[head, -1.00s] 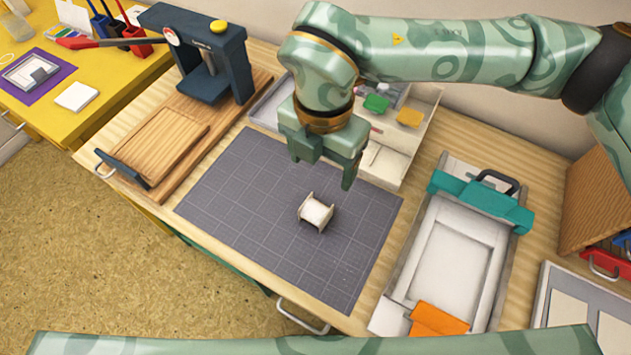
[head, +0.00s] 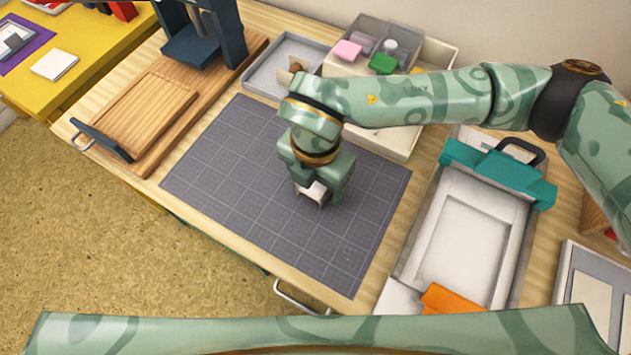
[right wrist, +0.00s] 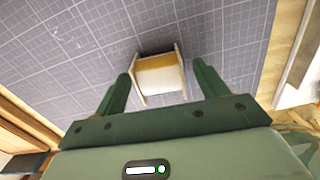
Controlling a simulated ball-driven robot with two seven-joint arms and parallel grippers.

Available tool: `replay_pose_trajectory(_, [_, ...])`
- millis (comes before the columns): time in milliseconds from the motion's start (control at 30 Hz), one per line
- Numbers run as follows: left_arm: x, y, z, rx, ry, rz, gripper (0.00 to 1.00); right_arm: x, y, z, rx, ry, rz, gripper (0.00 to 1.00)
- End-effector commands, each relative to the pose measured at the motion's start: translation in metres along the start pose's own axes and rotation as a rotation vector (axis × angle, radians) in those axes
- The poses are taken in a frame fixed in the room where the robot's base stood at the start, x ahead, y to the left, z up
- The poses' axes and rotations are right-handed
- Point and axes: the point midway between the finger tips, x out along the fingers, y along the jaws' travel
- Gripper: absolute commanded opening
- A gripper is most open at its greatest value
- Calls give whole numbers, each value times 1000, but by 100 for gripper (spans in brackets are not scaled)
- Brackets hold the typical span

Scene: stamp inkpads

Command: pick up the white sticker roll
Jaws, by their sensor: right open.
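The white sticker roll (head: 314,191) is a small spool with pale end plates on the grey cutting mat (head: 235,185). In the head view my right gripper is directly above it and hides most of it. In the right wrist view the roll (right wrist: 160,77) lies between and slightly ahead of the two fingertips. My right gripper (head: 317,196) is open, with a finger (right wrist: 160,80) on either side of the roll and visible gaps to it. My left gripper is not in view.
A wooden board with a press (head: 150,115) stands to the left. A white tray with a teal clamp (head: 465,235) stands to the right. A box with coloured pads (head: 382,64) is behind. The mat around the roll is clear.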

Motion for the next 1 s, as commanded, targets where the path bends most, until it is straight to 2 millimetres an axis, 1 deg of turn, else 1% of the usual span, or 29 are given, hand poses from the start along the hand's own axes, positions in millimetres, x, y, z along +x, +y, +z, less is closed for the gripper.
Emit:
replay_pose_trajectory(33, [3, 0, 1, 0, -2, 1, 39, 5, 0, 0, 0, 1, 0, 73])
replay_pose_trajectory(200, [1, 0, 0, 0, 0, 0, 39, 3, 0, 0, 0, -2, 2, 73])
replay_pose_trajectory(233, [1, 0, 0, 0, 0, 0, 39, 3, 0, 0, 0, -2, 2, 70])
replay_pose_trajectory(267, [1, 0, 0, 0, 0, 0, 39, 3, 0, 0, 0, -2, 2, 62])
replay_pose_trajectory(300, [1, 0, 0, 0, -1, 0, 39, 3, 0, 0, 0, -2, 2, 50])
replay_pose_trajectory(367, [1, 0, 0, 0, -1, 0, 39, 3, 0, 0, 0, -2, 2, 34])
replay_pose_trajectory(400, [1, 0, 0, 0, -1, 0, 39, 3, 0, 0, 0, -2, 2, 24])
replay_pose_trajectory(667, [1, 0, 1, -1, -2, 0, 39, 2, 0, 1, 0, -2, 2, 24])
replay_pose_trajectory(767, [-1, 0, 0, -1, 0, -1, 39, -1, 0, 1, 0, -3, 3, 24])
replay_pose_trajectory(867, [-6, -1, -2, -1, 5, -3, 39, -11, 0, 0, 0, -4, 4, 24])
replay_pose_trajectory(967, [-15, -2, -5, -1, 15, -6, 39, -29, 1, 1, 0, -7, 7, 24])
replay_pose_trajectory(1000, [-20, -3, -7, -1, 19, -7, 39, -38, 1, 0, -1, -7, 7, 24])
